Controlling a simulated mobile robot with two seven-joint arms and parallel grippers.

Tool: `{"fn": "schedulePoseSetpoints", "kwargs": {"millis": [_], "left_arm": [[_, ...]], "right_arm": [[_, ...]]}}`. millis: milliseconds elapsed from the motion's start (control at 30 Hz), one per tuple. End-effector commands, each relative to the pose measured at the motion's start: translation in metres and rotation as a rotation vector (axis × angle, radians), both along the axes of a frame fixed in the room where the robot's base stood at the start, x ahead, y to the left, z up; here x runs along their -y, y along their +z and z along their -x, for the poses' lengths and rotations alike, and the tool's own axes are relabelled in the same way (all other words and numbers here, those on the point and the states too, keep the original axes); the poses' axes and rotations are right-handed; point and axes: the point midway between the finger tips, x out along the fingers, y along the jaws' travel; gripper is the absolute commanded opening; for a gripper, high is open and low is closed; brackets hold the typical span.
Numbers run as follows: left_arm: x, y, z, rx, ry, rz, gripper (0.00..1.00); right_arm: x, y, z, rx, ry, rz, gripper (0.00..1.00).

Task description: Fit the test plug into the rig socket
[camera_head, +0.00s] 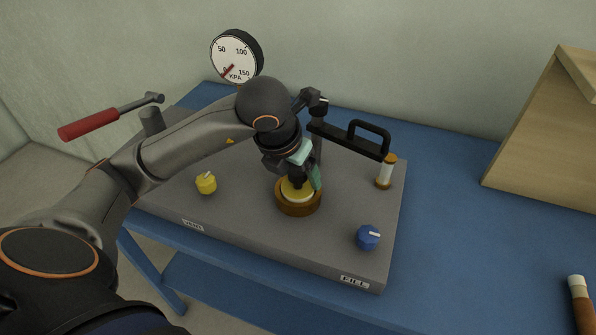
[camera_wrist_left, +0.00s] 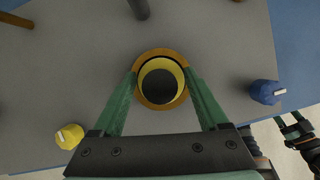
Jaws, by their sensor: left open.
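The rig socket (camera_head: 298,208) is a brown ring on the grey rig plate; it also shows in the left wrist view (camera_wrist_left: 140,92). The test plug (camera_head: 288,190), yellow with a dark top, sits within the ring; from above its yellow rim (camera_wrist_left: 150,67) and dark top (camera_wrist_left: 160,87) show inside it. I cannot tell how deep it sits. My left gripper (camera_head: 302,180) is open over the plug. Its green fingers (camera_wrist_left: 160,82) stand either side of the plug, apart from it. My right gripper (camera_wrist_left: 292,128) shows small at the right edge of the left wrist view.
The grey rig plate (camera_head: 240,215) carries a yellow knob (camera_head: 206,183), a blue knob (camera_head: 368,237), a black-handled arm (camera_head: 345,138), a small glass tube (camera_head: 386,172) and a red-handled lever (camera_head: 88,125). A pressure gauge (camera_head: 235,57) stands behind.

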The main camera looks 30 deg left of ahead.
Motion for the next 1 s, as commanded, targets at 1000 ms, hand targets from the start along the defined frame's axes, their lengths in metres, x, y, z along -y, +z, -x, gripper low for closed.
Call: {"fn": "schedulePoseSetpoints", "kwargs": {"millis": [1000], "left_arm": [[0.002, 0.114, 0.046, 0.0, 0.0, 0.0, 0.77]], "right_arm": [[0.019, 0.016, 0.011, 0.0, -0.032, 0.022, 0.68]]}}
